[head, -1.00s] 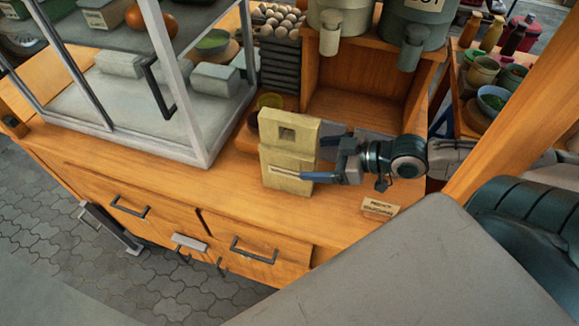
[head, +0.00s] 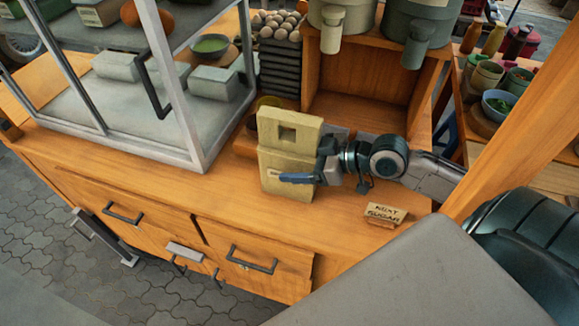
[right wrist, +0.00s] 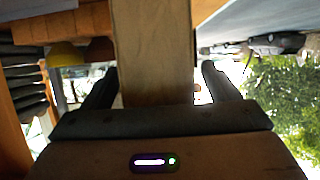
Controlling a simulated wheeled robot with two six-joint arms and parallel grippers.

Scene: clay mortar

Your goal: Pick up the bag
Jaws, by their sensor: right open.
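The bag (head: 290,134) is a pale yellow, upright, flat-faced bag with a square hole near its top. It stands on the wooden counter in the head view. My right gripper (head: 306,168) comes in from the right at the bag's lower half, with one bluish finger across the bag's near face. The other finger is largely hidden. In the right wrist view the bag (right wrist: 154,50) stands upright between the two fingers of the open gripper (right wrist: 157,75), with gaps visible on both sides. My left gripper is not in view.
A glass display case (head: 205,125) stands left of the bag. Dispensers (head: 415,30) sit on a wooden shelf behind. A small sign (head: 385,214) stands on the counter to the right, near the front edge. The counter in front of the bag is clear.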

